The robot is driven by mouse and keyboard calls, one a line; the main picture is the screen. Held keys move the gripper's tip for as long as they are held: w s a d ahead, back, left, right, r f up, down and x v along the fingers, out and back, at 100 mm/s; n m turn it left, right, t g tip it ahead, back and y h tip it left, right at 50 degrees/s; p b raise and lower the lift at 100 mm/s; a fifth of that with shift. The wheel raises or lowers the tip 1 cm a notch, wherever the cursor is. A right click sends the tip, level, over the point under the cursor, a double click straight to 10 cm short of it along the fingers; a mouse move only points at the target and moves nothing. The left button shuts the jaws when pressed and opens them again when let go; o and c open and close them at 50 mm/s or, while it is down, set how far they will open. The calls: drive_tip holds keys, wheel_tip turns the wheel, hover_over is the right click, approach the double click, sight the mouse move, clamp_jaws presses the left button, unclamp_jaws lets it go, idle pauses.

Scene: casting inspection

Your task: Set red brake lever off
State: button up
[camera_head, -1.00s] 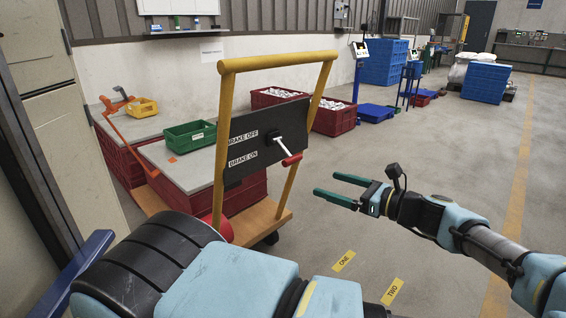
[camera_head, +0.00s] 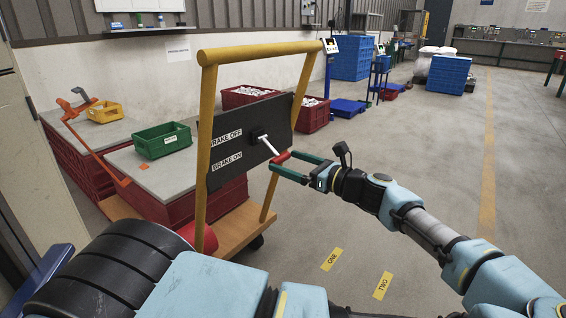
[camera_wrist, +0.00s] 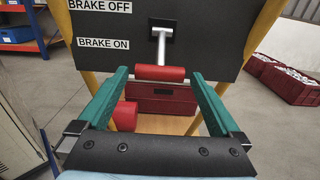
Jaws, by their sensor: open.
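The brake lever has a red grip (camera_head: 280,157) on a silver rod (camera_head: 267,144) that comes out of a dark panel (camera_head: 232,166) on the yellow-framed trolley. The rod slants downward, with the grip at about the level of the BRAKE ON label (camera_head: 227,161), below the BRAKE OFF label (camera_head: 226,137). My gripper (camera_head: 297,165) is open at the lever. In the wrist view the red grip (camera_wrist: 160,73) lies across the space between the green fingertips of my gripper (camera_wrist: 160,80), with a finger near each end.
The yellow handle frame (camera_head: 262,51) stands around the panel. A green bin (camera_head: 163,143) and a yellow bin (camera_head: 104,113) sit on the grey-topped red crates behind. Red crates of parts stand beyond.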

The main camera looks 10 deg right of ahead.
drive_tip(key=shift+x, duration=1.1)
clamp_jaws()
